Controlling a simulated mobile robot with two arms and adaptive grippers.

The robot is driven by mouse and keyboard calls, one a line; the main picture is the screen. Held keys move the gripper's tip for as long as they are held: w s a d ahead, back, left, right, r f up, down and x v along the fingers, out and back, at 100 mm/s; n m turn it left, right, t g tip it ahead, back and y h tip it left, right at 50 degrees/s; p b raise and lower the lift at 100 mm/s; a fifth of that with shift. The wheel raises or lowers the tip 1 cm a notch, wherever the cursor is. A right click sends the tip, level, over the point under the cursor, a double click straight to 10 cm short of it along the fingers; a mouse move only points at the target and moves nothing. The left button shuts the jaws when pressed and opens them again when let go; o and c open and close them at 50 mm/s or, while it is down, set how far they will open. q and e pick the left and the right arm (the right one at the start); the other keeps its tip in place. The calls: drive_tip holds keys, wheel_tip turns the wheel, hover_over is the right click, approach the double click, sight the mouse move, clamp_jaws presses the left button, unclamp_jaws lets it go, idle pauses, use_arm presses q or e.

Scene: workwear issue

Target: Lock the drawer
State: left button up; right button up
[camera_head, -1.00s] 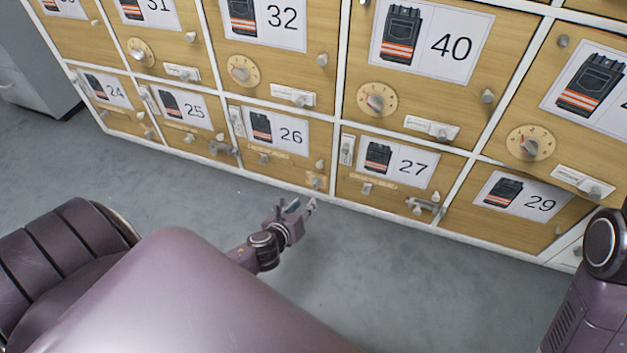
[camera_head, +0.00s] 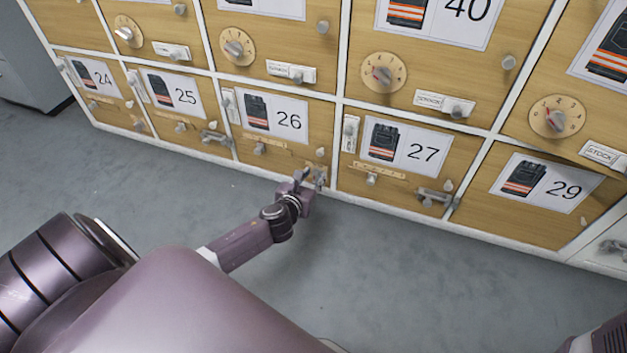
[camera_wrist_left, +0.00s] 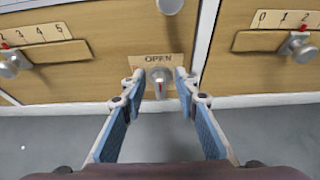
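Drawer 26 (camera_head: 300,143) is a wooden front in the bottom row, with a picture label of dark trousers with orange bands. It looks shut, flush with its neighbours. At its lower right corner is a small turn knob (camera_wrist_left: 160,82) with a red mark, below a plate reading OPEN (camera_wrist_left: 160,58). The red mark points downward in the left wrist view. My left gripper (camera_head: 308,180) is at that corner; in the left wrist view (camera_wrist_left: 159,84) its two fingers are spread on either side of the knob. I cannot tell whether they touch it. My right gripper is out of view.
A round knob (camera_wrist_left: 170,5) sits above the plate. Drawer 26 has a slider (camera_wrist_left: 12,66) on a numbered scale, and drawer 27 has another (camera_wrist_left: 298,42). Drawer 27 also has a metal latch (camera_head: 434,198). The grey floor (camera_head: 350,270) in front is clear.

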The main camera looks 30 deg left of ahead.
use_arm(q)
drive_tip(key=shift+w, duration=0.15)
drive_tip(key=shift+c, duration=0.3)
clamp_jaws()
